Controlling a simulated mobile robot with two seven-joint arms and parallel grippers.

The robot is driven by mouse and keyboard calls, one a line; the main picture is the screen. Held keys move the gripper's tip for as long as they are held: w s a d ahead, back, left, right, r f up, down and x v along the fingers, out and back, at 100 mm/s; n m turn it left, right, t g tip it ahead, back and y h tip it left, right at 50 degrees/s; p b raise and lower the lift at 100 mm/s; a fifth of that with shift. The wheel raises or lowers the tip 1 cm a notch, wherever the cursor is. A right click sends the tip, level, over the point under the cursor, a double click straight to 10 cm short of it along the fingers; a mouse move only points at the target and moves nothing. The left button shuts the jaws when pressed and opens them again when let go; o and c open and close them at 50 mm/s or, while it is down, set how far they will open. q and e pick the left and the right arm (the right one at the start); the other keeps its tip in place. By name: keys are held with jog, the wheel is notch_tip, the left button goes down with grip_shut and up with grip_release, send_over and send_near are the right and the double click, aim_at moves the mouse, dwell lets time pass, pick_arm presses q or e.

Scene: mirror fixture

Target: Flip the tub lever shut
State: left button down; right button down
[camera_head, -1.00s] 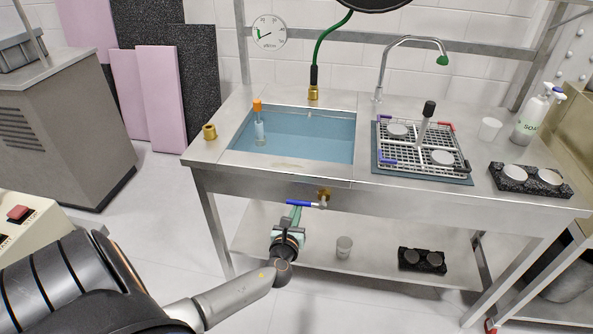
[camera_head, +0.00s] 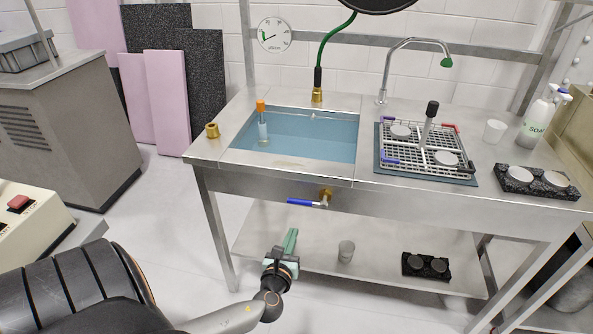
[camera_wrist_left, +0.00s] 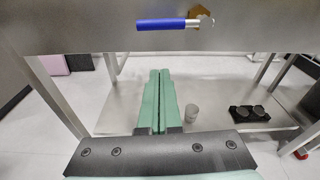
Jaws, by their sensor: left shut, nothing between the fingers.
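The tub lever (camera_head: 304,202) has a blue handle on a brass valve (camera_head: 326,194) at the front of the steel table, below the tub (camera_head: 290,135). The handle points left and lies about level. It also shows in the left wrist view (camera_wrist_left: 161,24), at the top. The tub holds blue water with an orange-topped bottle (camera_head: 262,125) in it. My left gripper (camera_head: 291,238) is shut and empty, below the lever and apart from it. Its green fingers are pressed together in the left wrist view (camera_wrist_left: 159,76). My right gripper is not in view.
On the tabletop are a wire rack (camera_head: 425,150), a brass fitting (camera_head: 212,130), a cup (camera_head: 494,131) and soap bottles (camera_head: 533,122). The lower shelf (camera_head: 380,262) holds a cup (camera_head: 346,251) and a black holder (camera_head: 426,266). A gauge (camera_head: 274,35) hangs behind.

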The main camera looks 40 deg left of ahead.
pick_arm(q)
jog(key=shift+v, duration=1.1)
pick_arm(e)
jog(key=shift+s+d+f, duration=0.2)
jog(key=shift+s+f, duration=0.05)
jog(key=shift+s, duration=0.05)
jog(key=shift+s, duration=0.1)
